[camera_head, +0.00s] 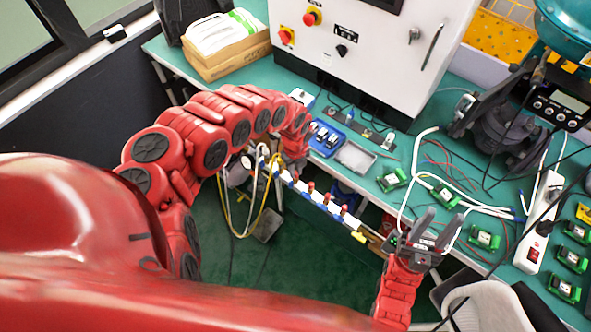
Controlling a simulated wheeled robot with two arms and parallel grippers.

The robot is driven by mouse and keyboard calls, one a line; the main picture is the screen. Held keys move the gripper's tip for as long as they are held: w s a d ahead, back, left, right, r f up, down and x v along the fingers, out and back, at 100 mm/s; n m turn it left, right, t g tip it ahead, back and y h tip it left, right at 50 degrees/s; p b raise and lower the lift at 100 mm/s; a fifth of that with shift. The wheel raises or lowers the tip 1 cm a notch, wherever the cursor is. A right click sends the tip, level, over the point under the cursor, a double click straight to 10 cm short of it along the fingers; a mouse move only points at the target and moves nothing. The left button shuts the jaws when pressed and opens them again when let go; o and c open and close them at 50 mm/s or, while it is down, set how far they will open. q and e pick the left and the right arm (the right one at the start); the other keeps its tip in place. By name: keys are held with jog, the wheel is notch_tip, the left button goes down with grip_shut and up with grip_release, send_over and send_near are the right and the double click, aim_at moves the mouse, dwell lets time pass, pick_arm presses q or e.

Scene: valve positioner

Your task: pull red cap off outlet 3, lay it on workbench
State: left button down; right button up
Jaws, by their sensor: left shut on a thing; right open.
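A long white-and-blue outlet strip (320,203) slants down to the right along the workbench's front edge. Several small red caps (327,198) stand up from it in a row, and a yellow piece sits at its right end. I cannot read outlet numbers. My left gripper (287,172) is at the strip's left end and appears shut on it; the fingertips are mostly hidden by the arm. My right gripper (427,229) is open and empty over the bench's front edge, right of the strip and apart from the caps.
The green workbench (455,168) holds a white control cabinet (372,50), a blue tray (327,138), several green modules (484,239), a power strip (538,222) and loose cables. White and yellow tubes (250,205) hang by my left gripper. Small bare patches lie between the modules.

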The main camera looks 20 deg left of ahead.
aim_at(296, 173)
pick_arm(q)
jog(key=shift+r+p, duration=1.05)
dwell(0.8)
jog(key=shift+r+p, duration=2)
